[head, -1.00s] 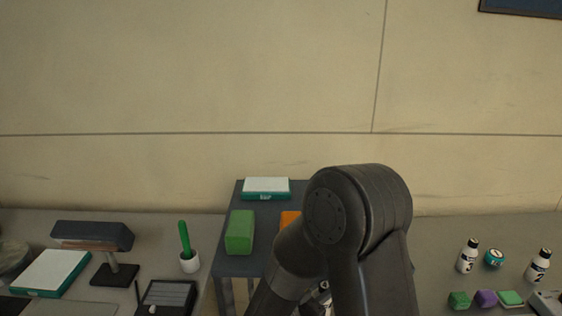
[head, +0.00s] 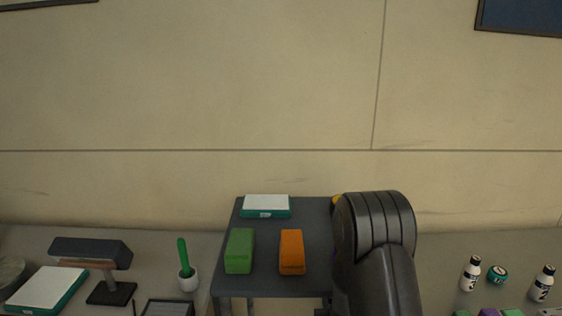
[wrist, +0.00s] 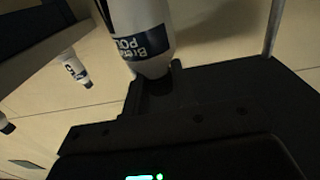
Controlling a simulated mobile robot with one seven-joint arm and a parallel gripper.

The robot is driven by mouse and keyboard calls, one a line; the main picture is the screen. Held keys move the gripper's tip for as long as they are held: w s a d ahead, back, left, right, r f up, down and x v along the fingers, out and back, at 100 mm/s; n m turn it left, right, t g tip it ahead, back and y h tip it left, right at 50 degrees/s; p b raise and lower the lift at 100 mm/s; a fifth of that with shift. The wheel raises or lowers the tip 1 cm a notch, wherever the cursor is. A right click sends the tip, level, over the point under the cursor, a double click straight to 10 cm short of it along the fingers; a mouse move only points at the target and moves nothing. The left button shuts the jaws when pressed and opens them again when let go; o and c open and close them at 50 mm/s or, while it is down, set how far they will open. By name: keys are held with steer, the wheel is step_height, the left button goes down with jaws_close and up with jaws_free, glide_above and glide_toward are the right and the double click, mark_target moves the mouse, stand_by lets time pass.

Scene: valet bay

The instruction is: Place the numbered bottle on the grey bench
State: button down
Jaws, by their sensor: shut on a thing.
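My gripper (wrist: 155,88) is shut on a white bottle (wrist: 148,58) with a dark blue label bearing partly cut-off letters. In the head view my arm hides the gripper and this bottle. A dark grey bench (head: 262,286) stands in the middle against the wall. Two white bottles with black caps, one at the left (head: 471,273) and one at the right (head: 542,284), stand on the right counter; the right one seems to show a 2.
The bench carries a white-and-teal box (head: 266,206), a green block (head: 239,251) and an orange block (head: 291,252). Bare surface shows between them. A round teal tin (head: 497,274) stands between the right bottles. A lamp (head: 92,253) and cup (head: 188,281) stand left.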

steer(key=shift+s+d+f+y, duration=0.2)
steer(key=shift+d+f+y, duration=0.1)
steer(key=shift+d+f, duration=0.1)
